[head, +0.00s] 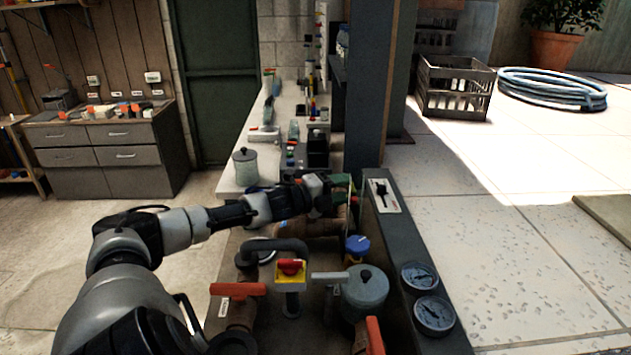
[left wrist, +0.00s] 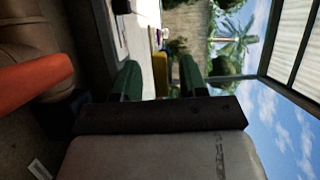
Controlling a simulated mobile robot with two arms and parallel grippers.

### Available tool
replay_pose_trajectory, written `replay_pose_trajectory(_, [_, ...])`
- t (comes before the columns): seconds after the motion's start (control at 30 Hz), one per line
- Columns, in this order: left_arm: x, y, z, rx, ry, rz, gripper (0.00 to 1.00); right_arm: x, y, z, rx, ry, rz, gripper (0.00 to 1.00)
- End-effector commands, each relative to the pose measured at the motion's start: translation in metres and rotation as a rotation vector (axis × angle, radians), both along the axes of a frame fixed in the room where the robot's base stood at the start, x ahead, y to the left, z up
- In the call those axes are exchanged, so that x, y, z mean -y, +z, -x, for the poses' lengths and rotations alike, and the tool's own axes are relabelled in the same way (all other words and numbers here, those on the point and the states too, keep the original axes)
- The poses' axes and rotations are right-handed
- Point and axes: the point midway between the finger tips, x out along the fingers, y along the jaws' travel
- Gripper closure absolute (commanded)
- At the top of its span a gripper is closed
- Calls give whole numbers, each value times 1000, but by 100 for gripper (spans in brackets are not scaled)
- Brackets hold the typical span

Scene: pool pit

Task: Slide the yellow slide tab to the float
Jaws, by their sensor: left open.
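My left gripper (head: 341,190) reaches over the pit toward the dark panel. Its green fingers are open in the left wrist view (left wrist: 159,80). A yellow piece (left wrist: 160,74), which looks like the slide tab, shows between the fingertips in that view; I cannot tell whether either finger touches it. In the head view a thin yellow strip (head: 350,186) stands just beside the fingers, partly hidden by them. I cannot make out the float in either view. My right gripper is not in view.
A white plate with a black lever (head: 383,194) sits on the panel beside the gripper. Below are a blue knob (head: 357,245), a red button on a yellow box (head: 290,268), a grey lidded pot (head: 366,288), two gauges (head: 434,315) and a red valve handle (head: 238,289).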

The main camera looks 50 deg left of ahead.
Motion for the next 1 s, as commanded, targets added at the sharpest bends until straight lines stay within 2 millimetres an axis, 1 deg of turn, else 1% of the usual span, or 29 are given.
replay_pose_trajectory(0.03, [-2, -4, 6, -4, 1, 0, 57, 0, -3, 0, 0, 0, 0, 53])
replay_pose_trajectory(0.3, [-7, -3, 27, -5, -1, -1, 57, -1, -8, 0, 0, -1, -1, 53])
replay_pose_trajectory(0.7, [-15, -1, 53, -4, -1, 0, 57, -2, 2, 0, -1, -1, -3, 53])
replay_pose_trajectory(0.8, [-17, 0, 61, -5, 0, 4, 57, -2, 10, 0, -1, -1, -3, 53])
replay_pose_trajectory(1.0, [-21, 1, 73, -2, -1, 2, 57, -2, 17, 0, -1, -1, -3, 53])
